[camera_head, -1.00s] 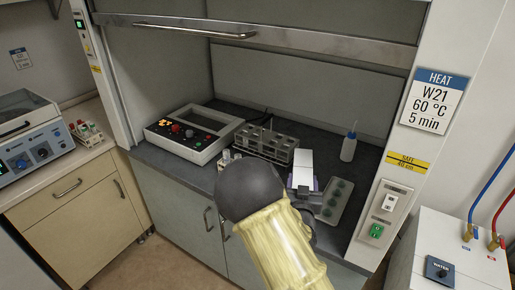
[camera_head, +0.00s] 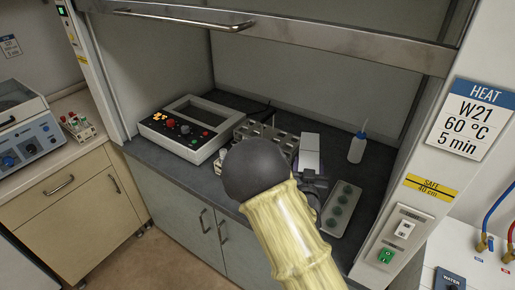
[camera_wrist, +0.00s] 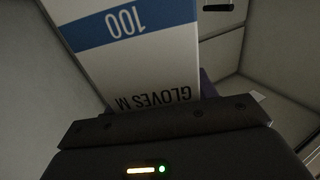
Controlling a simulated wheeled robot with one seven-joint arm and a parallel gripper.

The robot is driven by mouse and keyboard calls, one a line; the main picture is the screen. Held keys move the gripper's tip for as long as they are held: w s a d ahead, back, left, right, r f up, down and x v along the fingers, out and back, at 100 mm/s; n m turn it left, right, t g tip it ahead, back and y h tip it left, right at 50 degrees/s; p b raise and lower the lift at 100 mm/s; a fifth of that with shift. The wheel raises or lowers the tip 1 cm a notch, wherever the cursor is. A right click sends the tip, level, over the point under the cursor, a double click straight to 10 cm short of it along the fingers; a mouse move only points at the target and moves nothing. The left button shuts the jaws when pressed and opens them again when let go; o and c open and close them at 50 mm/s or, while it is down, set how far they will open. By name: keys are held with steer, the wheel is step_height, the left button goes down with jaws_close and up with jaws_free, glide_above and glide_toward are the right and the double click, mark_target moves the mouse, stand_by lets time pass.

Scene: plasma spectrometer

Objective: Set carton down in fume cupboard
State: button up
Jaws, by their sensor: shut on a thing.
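The carton (camera_wrist: 140,60) is a white box with a blue band, marked "100" and "GLOVES M", and it fills the upper middle of the wrist view. In the head view the carton (camera_head: 309,150) shows as a pale box inside the fume cupboard, beyond my arm. My gripper (camera_head: 312,184) is shut on the carton and mostly hidden behind my arm; its dark body also shows in the wrist view. The fume cupboard (camera_head: 362,200) has a dark worktop and a raised sash. I cannot tell whether the carton touches the worktop.
A control unit (camera_head: 185,128) stands on the worktop at left. A metal tube rack (camera_head: 262,134) is left of the carton. A wash bottle (camera_head: 357,146) stands behind right, and a tray with green round wells (camera_head: 341,208) lies at front right. The sash (camera_head: 270,25) crosses above.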

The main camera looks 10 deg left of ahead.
steer(key=shift+w, duration=0.1)
steer(key=shift+f+p, duration=0.5)
steer(key=shift+f, duration=2.4)
steer(key=shift+f+p, duration=0.4)
steer(key=shift+f, duration=1.7)
steer(key=shift+f+b, duration=0.35)
steer(key=shift+b, duration=0.05)
steer(key=shift+f+b, duration=0.25)
steer(key=shift+b, duration=0.05)
